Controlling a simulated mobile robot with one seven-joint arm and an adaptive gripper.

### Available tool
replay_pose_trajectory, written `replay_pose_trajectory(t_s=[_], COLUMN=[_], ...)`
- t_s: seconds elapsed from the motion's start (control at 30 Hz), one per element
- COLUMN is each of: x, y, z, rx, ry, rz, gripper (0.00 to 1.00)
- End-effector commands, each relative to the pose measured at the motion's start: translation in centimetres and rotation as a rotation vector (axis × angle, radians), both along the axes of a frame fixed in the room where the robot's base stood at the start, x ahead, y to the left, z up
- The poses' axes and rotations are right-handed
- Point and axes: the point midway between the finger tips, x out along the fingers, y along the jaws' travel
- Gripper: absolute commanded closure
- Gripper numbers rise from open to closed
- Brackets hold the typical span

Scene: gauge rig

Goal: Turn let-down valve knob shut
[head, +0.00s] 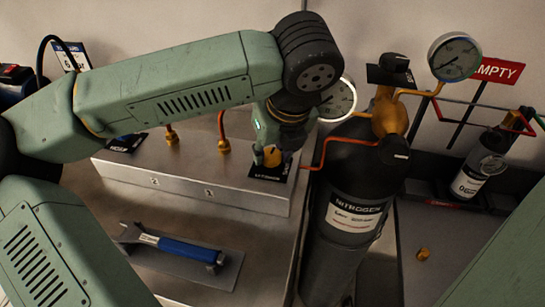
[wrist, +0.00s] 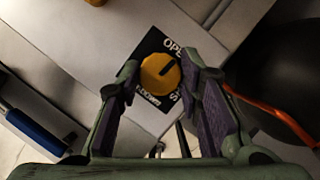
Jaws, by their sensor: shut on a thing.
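The yellow round knob (wrist: 158,80) sits on a black square plate (wrist: 141,98) with white lettering, "OPE" at the top, an "S" at the lower right, and a partly readable word at lower left. A black pointer line on the knob aims at the upper right in the wrist view. My gripper (wrist: 160,68) has its two fingers at opposite sides of the knob and is shut on it. In the head view the knob (head: 272,157) shows below my gripper (head: 266,158), at the right end of the metal box; the fingers partly hide it.
The metal box (head: 190,190) carries other brass fittings (head: 223,146). The black nitrogen cylinder (head: 340,235), with gauges (head: 455,57) and an orange hose (head: 325,150), stands close on the right. A blue-handled tool (head: 185,250) lies on a tray in front. A small bottle (head: 470,180) stands farther right.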

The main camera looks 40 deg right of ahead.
Motion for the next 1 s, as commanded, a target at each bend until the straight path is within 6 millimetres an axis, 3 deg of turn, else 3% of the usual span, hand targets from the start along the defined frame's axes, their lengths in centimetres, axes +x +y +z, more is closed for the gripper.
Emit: replay_pose_trajectory(t_s=[0.1, 1.0], x=[0.11, 0.4], y=[0.08, 0.38], z=[-0.83, -0.05], rx=[-0.003, -0.006], ry=[-0.004, 0.0], rz=[-0.085, -0.936], gripper=[0.95, 0.95])
